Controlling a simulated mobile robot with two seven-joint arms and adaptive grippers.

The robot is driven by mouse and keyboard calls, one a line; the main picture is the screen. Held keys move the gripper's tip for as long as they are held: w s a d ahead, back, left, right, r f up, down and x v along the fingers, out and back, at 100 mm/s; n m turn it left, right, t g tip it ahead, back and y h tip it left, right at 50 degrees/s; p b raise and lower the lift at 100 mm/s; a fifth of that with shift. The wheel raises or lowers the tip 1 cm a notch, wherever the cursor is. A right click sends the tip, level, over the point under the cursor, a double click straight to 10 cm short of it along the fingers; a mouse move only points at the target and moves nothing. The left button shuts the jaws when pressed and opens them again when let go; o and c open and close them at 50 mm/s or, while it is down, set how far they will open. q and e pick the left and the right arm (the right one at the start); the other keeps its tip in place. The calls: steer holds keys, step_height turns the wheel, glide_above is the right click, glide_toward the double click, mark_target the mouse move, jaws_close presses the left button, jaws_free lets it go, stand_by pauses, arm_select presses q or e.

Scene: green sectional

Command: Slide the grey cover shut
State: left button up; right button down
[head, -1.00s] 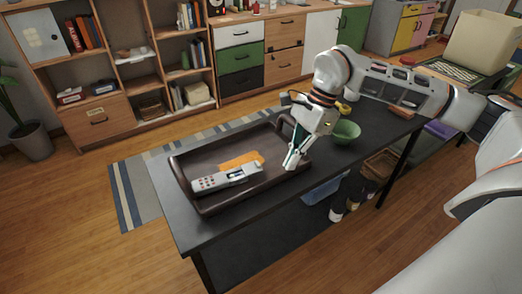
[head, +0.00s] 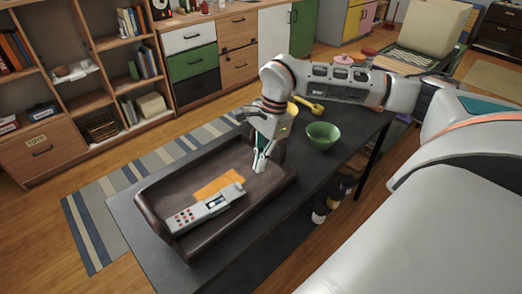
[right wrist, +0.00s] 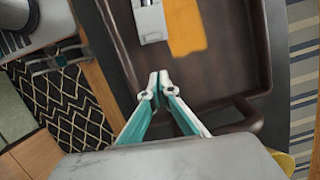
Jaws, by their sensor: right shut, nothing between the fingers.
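A light grey remote-like device (head: 195,214) with red and dark buttons lies face up in a dark brown tray (head: 178,254). Its grey cover (head: 231,191) appears to be the plain end piece at the right, with a dark opening between it and the buttons. In the right wrist view the grey cover (right wrist: 151,24) shows at the top, with dark slots beyond it. My right gripper (head: 259,170) is shut and empty, over the tray's right end, apart from the device. It also shows in the right wrist view (right wrist: 159,76). My left gripper is out of view.
An orange sheet (head: 219,184) lies beside the device in the tray. The tray stands on a dark table (head: 125,232). A green bowl (head: 323,135) and a yellow object (head: 312,106) are to the right. The tray's raised rim surrounds the device.

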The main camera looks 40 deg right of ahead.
mark_target(227, 195)
steer(key=x, duration=0.3)
steer(key=shift+a+r, duration=0.1)
steer(key=shift+a, duration=0.25)
steer(key=shift+a+r, duration=0.1)
steer(key=shift+a, duration=1.5)
steer(key=shift+w+a, duration=0.1)
steer(key=shift+a, duration=0.1)
steer(key=a+p, duration=0.1)
steer(key=a, duration=0.4)
steer(key=shift+w+a+r+p, duration=0.15)
steer(key=shift+a+p, duration=0.05)
steer(key=shift+p, duration=0.15)
steer(key=shift+a, duration=0.15)
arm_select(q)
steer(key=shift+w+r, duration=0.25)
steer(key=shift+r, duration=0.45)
